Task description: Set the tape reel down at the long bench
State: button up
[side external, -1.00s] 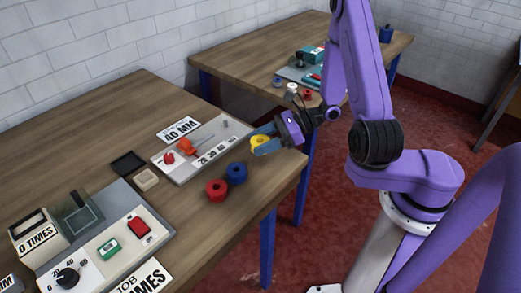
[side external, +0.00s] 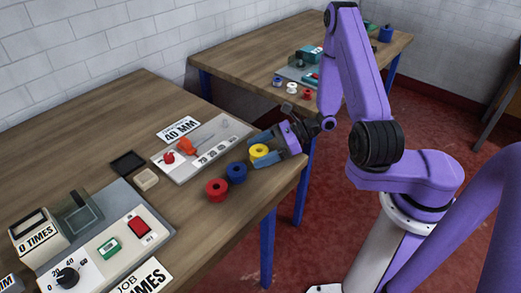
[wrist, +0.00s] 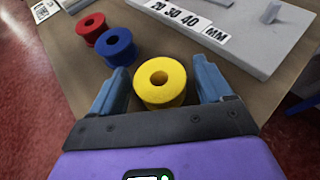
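The yellow tape reel (side external: 259,152) stands with its hole up on the near wooden bench (side external: 225,210), close to the bench's right edge and beside the blue reel. In the wrist view the yellow reel (wrist: 160,84) sits between the two blue fingers of my gripper (wrist: 163,90). A gap shows on each side of it, so the fingers are open around it. In the side view my gripper (side external: 265,147) is low at the bench edge, one finger behind the reel and one in front.
A blue reel (side external: 237,173) and a red reel (side external: 216,190) stand in line with the yellow one. A grey gauge board (side external: 205,150) lies behind them. A control box (side external: 110,245) is at the front left. A second bench (side external: 235,60) stands farther back.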

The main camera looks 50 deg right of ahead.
jog(key=shift+r, duration=0.1)
